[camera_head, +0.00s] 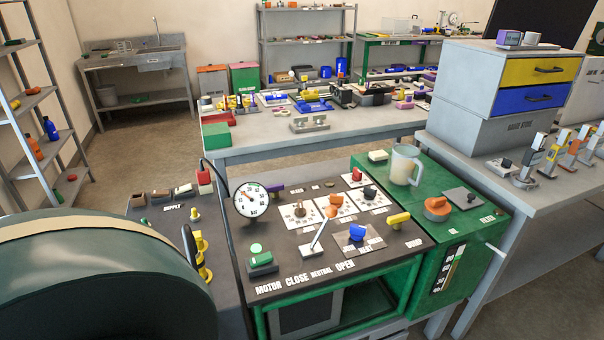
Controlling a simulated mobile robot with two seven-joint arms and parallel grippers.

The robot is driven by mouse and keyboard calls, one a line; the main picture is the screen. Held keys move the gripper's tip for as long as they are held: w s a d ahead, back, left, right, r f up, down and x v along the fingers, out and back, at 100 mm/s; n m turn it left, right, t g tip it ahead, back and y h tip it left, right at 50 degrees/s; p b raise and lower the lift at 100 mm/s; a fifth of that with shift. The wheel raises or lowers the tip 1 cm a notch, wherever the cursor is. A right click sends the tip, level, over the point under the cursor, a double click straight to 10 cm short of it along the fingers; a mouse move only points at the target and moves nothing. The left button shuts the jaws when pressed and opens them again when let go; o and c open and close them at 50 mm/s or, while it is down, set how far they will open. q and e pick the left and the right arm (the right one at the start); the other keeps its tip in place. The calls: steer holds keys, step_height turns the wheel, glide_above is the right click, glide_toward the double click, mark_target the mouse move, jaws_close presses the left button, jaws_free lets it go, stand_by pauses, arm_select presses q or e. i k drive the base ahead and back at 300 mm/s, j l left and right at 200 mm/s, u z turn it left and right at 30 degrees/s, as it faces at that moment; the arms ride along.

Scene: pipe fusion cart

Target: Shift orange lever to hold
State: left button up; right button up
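A lever with a pale slanted stalk (319,236) stands on the dark panel of the green cart (405,290), behind the printed words CLOSE, NEUTRAL and OPEN. Its top leans up to the right, near an orange knob (334,200) on a white dial plate; I cannot tell whether the orange tip is the lever's own. A larger orange knob (437,206) sits on the cart's green right-hand top, with small labels I cannot read surely. A small label (414,243) near the panel's right front corner is also too small to read. Neither of my grippers is in view.
A clear jug (404,165) stands behind the larger orange knob. A blue knob (358,233), a yellow handle (398,218) and a round gauge (252,200) crowd the panel. A large dark green drum (100,285) fills the left foreground. A grey bench (543,205) stands at right.

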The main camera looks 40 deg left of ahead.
mark_target(331, 210)
steer(key=u, duration=1.2)
steer(key=l, duration=0.15)
